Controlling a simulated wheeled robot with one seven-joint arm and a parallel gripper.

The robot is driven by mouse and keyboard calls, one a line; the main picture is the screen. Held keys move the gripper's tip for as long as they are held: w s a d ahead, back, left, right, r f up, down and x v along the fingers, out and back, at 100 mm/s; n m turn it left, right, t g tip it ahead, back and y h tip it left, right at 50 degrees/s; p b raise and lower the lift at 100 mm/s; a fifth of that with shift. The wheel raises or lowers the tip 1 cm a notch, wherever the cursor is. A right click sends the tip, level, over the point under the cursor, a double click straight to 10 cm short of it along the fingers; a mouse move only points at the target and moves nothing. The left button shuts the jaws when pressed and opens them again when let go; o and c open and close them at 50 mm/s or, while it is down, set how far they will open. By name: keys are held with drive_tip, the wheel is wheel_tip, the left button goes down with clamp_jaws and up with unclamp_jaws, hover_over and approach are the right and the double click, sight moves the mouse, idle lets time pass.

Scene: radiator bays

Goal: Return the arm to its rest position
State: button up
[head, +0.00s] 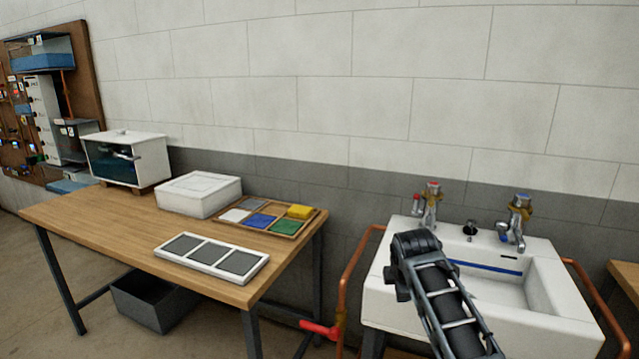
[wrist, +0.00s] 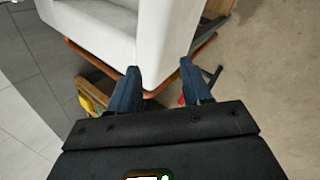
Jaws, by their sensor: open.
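My arm (head: 445,300) rises from the bottom of the head view in front of the white sink, with a dark joint at its upper end. My gripper cannot be made out in the head view. In the wrist view my gripper (wrist: 160,67) shows two dark blue fingers spread apart with nothing between them. The white sink (wrist: 105,25) fills the top of that view beyond the fingertips, with a copper pipe (wrist: 95,60) around its lower edge. I cannot tell how far the fingertips are from the sink.
The sink (head: 388,300) has two taps and copper pipes (head: 352,275) at its sides; a red lever (head: 320,330) sticks out low on the left. A wooden table (head: 110,225) holds boxes and trays. Another table edge (head: 628,278) is at the right. Floor (head: 35,310) shows at left.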

drive_tip(key=s+f+m+t+y, duration=0.15)
drive_tip(key=s+f+m, duration=0.25)
drive_tip(key=s+f, duration=1)
drive_tip(key=s+f+m+t, duration=0.3)
drive_tip(key=s+m, duration=0.2)
drive_tip(key=s, duration=1.5)
drive_tip(key=s+d+r+m+t, duration=0.15)
drive_tip(key=s+r, duration=0.25)
drive_tip(key=s, duration=0.5)
drive_tip(key=s+r+m, duration=0.3)
drive_tip(key=s+r, duration=0.2)
drive_tip(key=s, duration=0.5)
drive_tip(key=s+r+m+t, duration=0.1)
drive_tip(key=s+r+m, duration=0.1)
drive_tip(key=s+r, duration=0.3)
drive_tip(key=s+d+r+m+t, duration=0.1)
drive_tip(key=s+r, duration=0.4)
drive_tip(key=r, duration=0.5)
drive_tip(key=shift+s+r+m, duration=0.15)
drive_tip(key=shift+s+m, duration=0.1)
drive_tip(key=shift+m, duration=0.5)
